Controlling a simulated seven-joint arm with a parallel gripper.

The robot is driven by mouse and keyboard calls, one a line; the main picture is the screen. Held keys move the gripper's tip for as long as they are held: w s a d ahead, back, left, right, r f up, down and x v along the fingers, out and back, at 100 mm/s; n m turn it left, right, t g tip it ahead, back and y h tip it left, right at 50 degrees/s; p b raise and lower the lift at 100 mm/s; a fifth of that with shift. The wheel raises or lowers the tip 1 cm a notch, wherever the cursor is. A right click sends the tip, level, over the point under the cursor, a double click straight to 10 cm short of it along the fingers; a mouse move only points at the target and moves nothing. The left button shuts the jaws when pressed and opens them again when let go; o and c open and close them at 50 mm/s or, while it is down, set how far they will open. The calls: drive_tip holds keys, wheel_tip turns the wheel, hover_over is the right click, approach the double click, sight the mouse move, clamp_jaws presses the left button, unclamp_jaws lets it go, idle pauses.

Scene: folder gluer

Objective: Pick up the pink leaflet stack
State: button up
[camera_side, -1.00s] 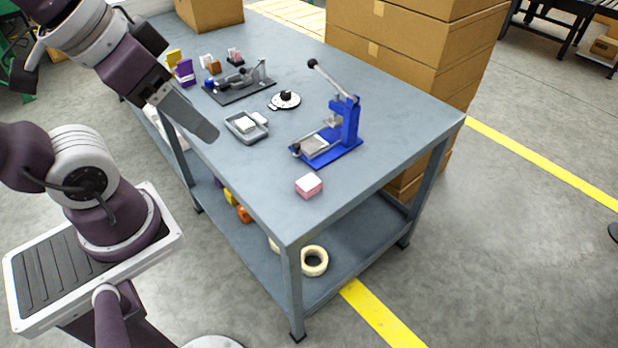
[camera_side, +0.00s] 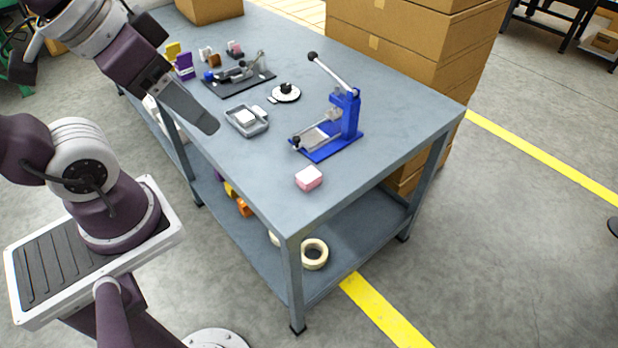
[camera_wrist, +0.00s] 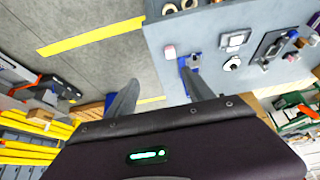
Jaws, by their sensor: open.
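The pink leaflet stack (camera_side: 309,177) is a small block with a pale top. It lies on the grey table near its front corner, in front of the blue press. In the wrist view the stack (camera_wrist: 170,51) shows small near the table edge, beyond my fingers. My gripper (camera_wrist: 160,92) is open and empty, its two dark fingers spread apart. In the side view my gripper (camera_side: 205,122) hangs above the table's left edge, up and to the left of the stack and well apart from it.
A blue lever press (camera_side: 335,130) stands just behind the stack. A grey tray (camera_side: 262,126) with white pieces, a round dial (camera_side: 285,94) and a dark fixture (camera_side: 238,80) lie farther back. Cardboard boxes (camera_side: 400,45) stand behind the table. The tabletop around the stack is clear.

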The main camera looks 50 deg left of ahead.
drive_tip(key=shift+o, duration=1.1)
drive_tip(key=n+g, duration=0.5)
drive_tip(key=n, duration=1.2)
hover_over(309, 175)
wheel_tip(309, 175, down, 21)
drive_tip(key=shift+n+g, duration=0.3)
drive_tip(key=shift+n, duration=0.2)
wheel_tip(309, 175, down, 11)
drive_tip(key=shift+r, duration=0.15)
drive_tip(key=c, duration=1.4)
